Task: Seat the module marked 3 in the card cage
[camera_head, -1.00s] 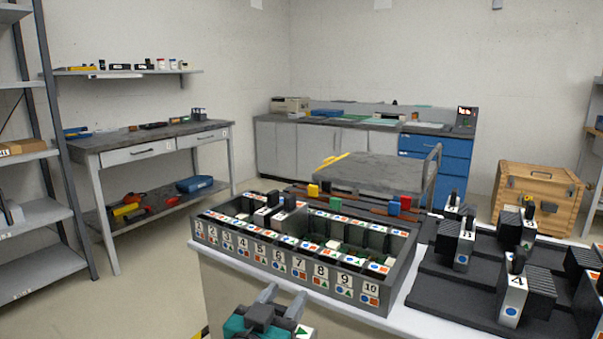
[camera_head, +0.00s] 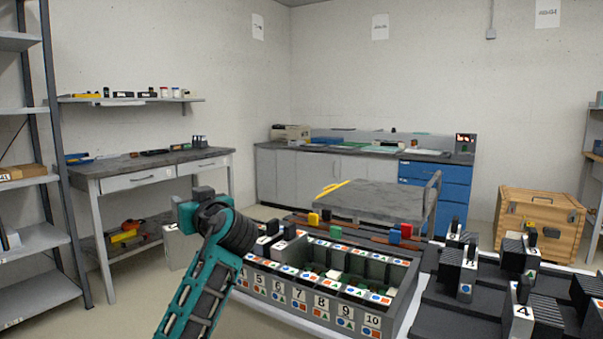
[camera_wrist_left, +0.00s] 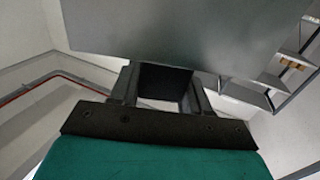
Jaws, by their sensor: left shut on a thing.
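My left gripper (camera_head: 188,216) is raised left of the card cage and shut on the black handle of a module. The module's pale body (camera_head: 174,248) shows partly behind my arm; its number is not visible. In the left wrist view the fingers (camera_wrist_left: 163,88) grip the handle, with the module's large grey side (camera_wrist_left: 185,35) beyond. The grey card cage (camera_head: 400,310) stands on the table, with slot labels 5 to 10 readable; my arm hides the lower-numbered end. Two black-handled modules (camera_head: 290,232) sit in the cage. My right gripper is not in view.
Dark stepped holders at the right carry several modules, including one marked 4 (camera_head: 520,315). A cart with a grey top (camera_head: 370,203) stands behind the cage. Coloured clips, red (camera_head: 407,231) and yellow (camera_head: 313,218), lie behind the cage. A wooden crate (camera_head: 541,225) stands at the far right.

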